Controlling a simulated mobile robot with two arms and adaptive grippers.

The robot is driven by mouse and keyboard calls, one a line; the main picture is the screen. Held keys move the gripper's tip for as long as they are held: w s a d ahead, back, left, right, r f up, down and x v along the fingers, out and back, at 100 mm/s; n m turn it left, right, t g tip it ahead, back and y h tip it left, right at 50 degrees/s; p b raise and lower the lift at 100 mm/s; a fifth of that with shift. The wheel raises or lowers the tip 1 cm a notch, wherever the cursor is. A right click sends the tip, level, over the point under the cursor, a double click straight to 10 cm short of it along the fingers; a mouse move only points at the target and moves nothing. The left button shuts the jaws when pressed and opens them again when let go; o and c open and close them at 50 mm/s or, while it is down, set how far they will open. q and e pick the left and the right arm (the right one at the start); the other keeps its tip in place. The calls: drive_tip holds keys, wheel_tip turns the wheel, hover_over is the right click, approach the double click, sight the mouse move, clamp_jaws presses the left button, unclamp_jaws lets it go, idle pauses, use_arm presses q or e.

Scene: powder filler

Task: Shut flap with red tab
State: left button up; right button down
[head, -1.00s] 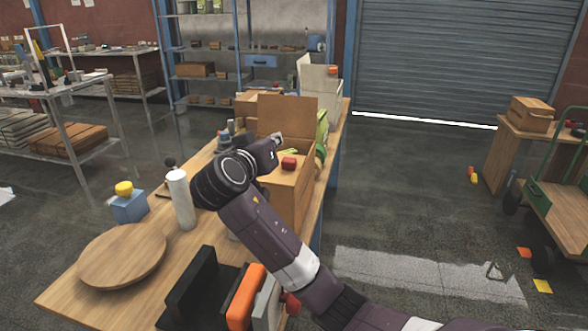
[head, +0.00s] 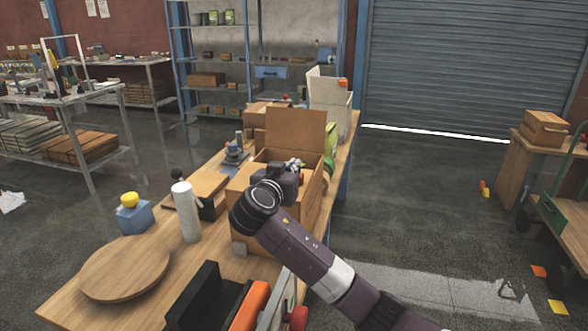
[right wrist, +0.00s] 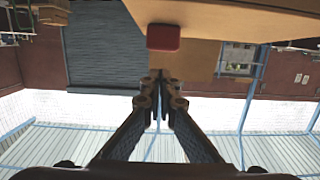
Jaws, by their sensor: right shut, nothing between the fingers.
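A brown cardboard box (head: 312,212) stands on the wooden table, with a tall flap (head: 296,130) upright at its back. The red tab (right wrist: 163,37) shows in the right wrist view on the edge of a tan cardboard flap (right wrist: 225,20). In the head view the red tab is mostly hidden behind my right gripper (head: 294,165), which is at the box's top opening. In the right wrist view the right gripper (right wrist: 160,78) is shut and empty, its fingertips just below the tab in the picture. I cannot tell whether they touch the flap. My left gripper is not in view.
A white cylinder (head: 186,212), a blue block with a yellow top (head: 134,214) and a round wooden board (head: 125,268) stand left on the table. A pale box with an orange tab (head: 330,95) stands behind. Black and orange items (head: 215,300) are at the front.

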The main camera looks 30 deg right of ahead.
drive_tip(key=shift+d+f, duration=0.1)
drive_tip(key=shift+f, duration=0.9)
